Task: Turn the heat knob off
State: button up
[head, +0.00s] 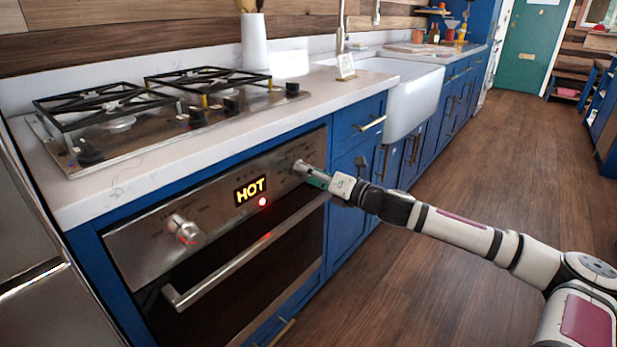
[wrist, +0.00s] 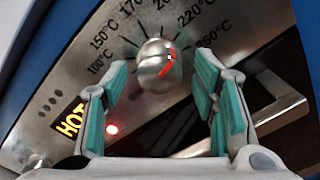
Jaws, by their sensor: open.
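The heat knob (wrist: 154,68) is a round metal knob with a red mark on the oven's control panel. In the wrist view its mark slants toward the upper right, roughly toward the 220°C print, though its exact setting is hard to read. In the head view the knob (head: 300,166) is at the panel's right end, partly hidden by my gripper (head: 318,179). My gripper (wrist: 160,72) is open, with one teal-padded finger on each side of the knob. Gaps show between the pads and the knob. The display (head: 250,190) reads HOT, and a red light (head: 263,201) glows below it.
A second knob (head: 186,231) is at the panel's left end. The oven handle (head: 245,262) sticks out below the panel. The countertop with the gas hob (head: 150,110) overhangs above. The wooden floor (head: 440,255) to the right is clear.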

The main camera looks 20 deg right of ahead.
jog(key=shift+w+a, duration=0.2)
jog(key=shift+w, duration=0.1)
jog(key=c, duration=1.2)
